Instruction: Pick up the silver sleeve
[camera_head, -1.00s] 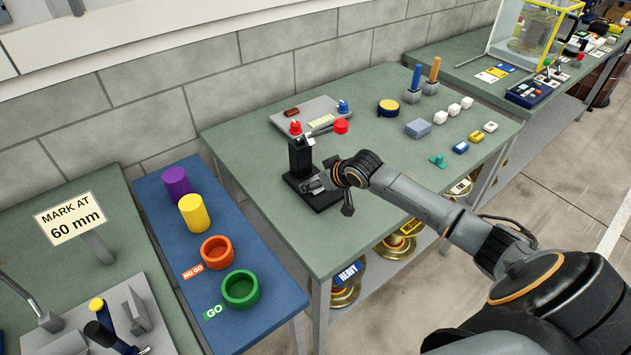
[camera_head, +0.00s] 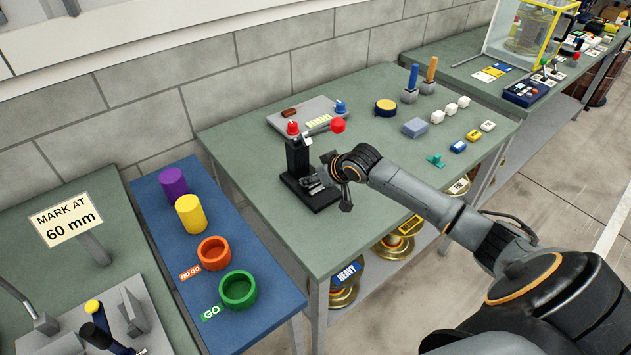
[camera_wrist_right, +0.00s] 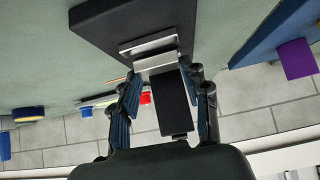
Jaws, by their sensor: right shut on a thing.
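My right gripper (camera_wrist_right: 166,76) is at the small black press-like stand (camera_head: 300,160) on the green table, where it also shows in the head view (camera_head: 326,170). In the right wrist view, a silver piece (camera_wrist_right: 157,62), seemingly the silver sleeve, lies between the fingertips, and the gripper is shut on it. Another silver strip (camera_wrist_right: 148,43) lies just beyond it on the black base. The stand's dark column fills the space between the fingers in that view. In the head view the held piece is small and partly hidden by the gripper. My left gripper is out of view.
A red-knobbed lever (camera_head: 337,125) tops the stand, near a grey panel (camera_head: 300,110). Small blocks stand at the table's right. A blue bench (camera_head: 230,330) to the left holds purple and yellow cylinders and orange and green rings. The table's front left is clear.

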